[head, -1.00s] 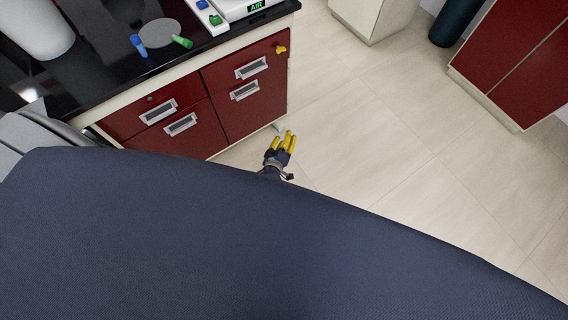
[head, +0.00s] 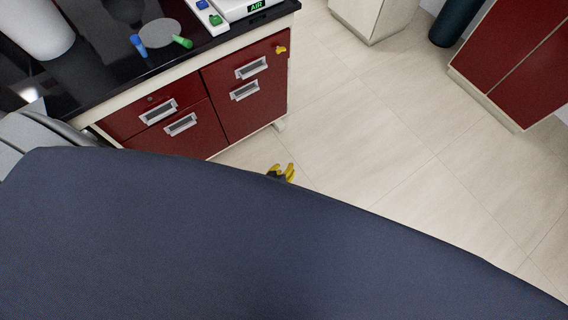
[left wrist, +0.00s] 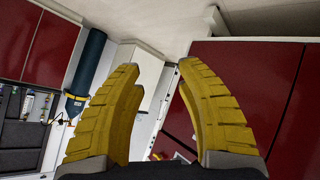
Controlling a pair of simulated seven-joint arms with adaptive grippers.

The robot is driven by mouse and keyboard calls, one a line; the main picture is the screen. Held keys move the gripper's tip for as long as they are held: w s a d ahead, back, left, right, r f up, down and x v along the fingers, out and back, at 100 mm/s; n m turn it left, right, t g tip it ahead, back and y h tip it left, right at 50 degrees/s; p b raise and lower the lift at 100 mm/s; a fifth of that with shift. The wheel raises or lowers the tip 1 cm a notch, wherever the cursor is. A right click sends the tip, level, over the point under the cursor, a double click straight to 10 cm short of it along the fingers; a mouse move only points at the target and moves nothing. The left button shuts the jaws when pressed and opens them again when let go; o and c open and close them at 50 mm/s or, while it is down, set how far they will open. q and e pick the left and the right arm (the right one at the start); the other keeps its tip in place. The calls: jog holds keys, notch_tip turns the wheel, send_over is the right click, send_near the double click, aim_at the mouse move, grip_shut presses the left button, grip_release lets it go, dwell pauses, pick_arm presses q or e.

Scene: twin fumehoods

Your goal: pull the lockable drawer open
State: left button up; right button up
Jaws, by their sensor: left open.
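The red cabinet under the black bench has drawer fronts with silver handles. The upper right drawer (head: 245,72) bears a yellow key-like piece (head: 281,49) at its upper right corner and looks shut. Its handle (head: 251,68) is clear of my gripper. My left gripper (head: 283,170) shows only its yellow fingers above my dark body, over the floor in front of the cabinet and apart from it. In the left wrist view my left gripper (left wrist: 159,68) is open and empty, with red fronts and a small yellow piece (left wrist: 158,155) beyond. My right gripper is out of view.
The black bench top (head: 95,75) holds a white cylinder (head: 38,30), blue and green pieces and a device marked AIR (head: 255,7). Another red cabinet (head: 515,65) and a dark cylinder (head: 455,22) stand at the right. The floor (head: 370,120) between is clear.

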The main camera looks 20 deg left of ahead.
aim_at(255, 72)
pick_arm(q)
jog(key=shift+s+f, duration=0.3)
jog(key=w+a+r+n+t+y, duration=0.1)
jog(key=w+a+r+n+t, duration=0.15)
jog(key=w+r, duration=0.35)
jog(key=w+a+r+n+t+y, duration=0.1)
jog(key=w+r+n+t, duration=0.2)
jog(key=r, duration=0.6)
jog(key=w+a+r+n+g+y, duration=0.2)
jog(key=a+r+n+y, duration=0.8)
jog(key=n, duration=0.4)
jog(key=shift+t+h, duration=0.25)
jog(key=shift+h, duration=0.45)
jog(key=x, duration=1.6)
jog(key=shift+w+r, duration=0.4)
